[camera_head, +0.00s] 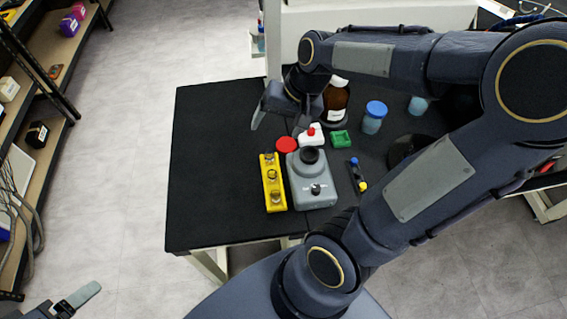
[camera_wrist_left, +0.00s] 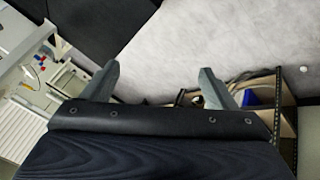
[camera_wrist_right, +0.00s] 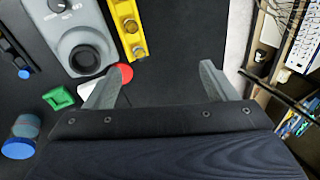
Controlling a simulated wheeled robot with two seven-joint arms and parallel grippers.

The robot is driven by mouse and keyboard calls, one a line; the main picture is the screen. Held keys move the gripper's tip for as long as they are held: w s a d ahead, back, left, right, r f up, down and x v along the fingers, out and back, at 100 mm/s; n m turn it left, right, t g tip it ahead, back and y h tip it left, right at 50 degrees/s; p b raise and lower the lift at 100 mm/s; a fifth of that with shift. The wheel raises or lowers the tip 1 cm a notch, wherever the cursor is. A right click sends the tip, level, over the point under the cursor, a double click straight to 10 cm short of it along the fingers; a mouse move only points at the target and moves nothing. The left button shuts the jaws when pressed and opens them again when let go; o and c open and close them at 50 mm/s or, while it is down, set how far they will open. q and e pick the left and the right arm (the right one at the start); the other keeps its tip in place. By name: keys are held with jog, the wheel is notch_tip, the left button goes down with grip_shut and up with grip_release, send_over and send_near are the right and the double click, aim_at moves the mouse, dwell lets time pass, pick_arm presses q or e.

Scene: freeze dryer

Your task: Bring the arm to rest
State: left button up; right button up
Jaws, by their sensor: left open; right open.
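My right gripper (camera_head: 276,122) is above the far left part of the black table (camera_head: 215,205), with its arm reaching in from the right. In the right wrist view its two fingers (camera_wrist_right: 155,88) are spread with nothing between them. My left gripper (camera_head: 75,302) shows only partly at the lower left of the head view, off the table. In the left wrist view its fingers (camera_wrist_left: 157,85) are apart and empty, with grey floor behind them.
A grey mixer-like device (camera_head: 312,190), a yellow rack (camera_head: 272,185), a red disc (camera_head: 286,145), a green block (camera_head: 340,139), a brown bottle (camera_head: 337,103) and a blue-capped jar (camera_head: 374,118) stand on the table. Shelves (camera_head: 50,130) line the left. The table's left front is clear.

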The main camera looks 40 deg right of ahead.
jog(key=s+a+r+n+t, duration=0.2)
jog(key=s+a+n, duration=0.3)
jog(key=s, duration=0.6)
jog(key=a, duration=0.2)
jog(key=shift+a+r+n+t+y, duration=0.3)
jog(key=shift+r, duration=0.05)
jog(key=shift+s, duration=0.1)
